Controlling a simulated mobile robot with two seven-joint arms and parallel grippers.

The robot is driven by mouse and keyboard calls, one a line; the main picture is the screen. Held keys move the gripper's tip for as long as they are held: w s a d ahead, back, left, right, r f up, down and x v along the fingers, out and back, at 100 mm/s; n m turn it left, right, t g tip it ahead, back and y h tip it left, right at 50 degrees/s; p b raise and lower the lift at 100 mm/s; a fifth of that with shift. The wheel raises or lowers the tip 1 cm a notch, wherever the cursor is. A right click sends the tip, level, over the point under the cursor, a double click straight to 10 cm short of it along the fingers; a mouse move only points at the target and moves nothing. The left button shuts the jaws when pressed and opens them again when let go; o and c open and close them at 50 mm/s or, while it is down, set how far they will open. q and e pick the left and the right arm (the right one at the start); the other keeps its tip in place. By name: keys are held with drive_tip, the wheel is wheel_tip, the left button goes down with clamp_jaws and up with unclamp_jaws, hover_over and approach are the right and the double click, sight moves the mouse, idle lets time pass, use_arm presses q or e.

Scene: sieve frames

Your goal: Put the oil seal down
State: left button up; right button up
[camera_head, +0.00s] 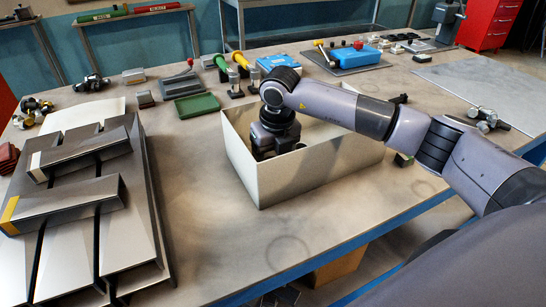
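My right arm comes in from the right and reaches down into an open cream box (300,180) in the middle of the workbench. My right gripper (278,151) is inside the box, pointing down. The near wall of the box hides its fingertips, so I cannot see whether it is open or shut. I cannot make out the oil seal; anything at the fingertips or on the box floor there is hidden. My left gripper is not in view.
Grey slotted metal blocks (95,215) stand at the left. A green tray (197,105), upright cylinders and a blue case (279,63) lie behind the box. A grey board (470,85) is at the right. The bench in front of the box is clear.

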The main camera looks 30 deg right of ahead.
drive_tip(key=shift+r, duration=0.25)
wheel_tip(320, 180, up, 12)
drive_tip(key=s+b, duration=0.1)
drive_tip(key=shift+s+f+b, duration=0.15)
drive_tip(key=shift+s+b, duration=0.25)
drive_tip(key=shift+a, duration=0.1)
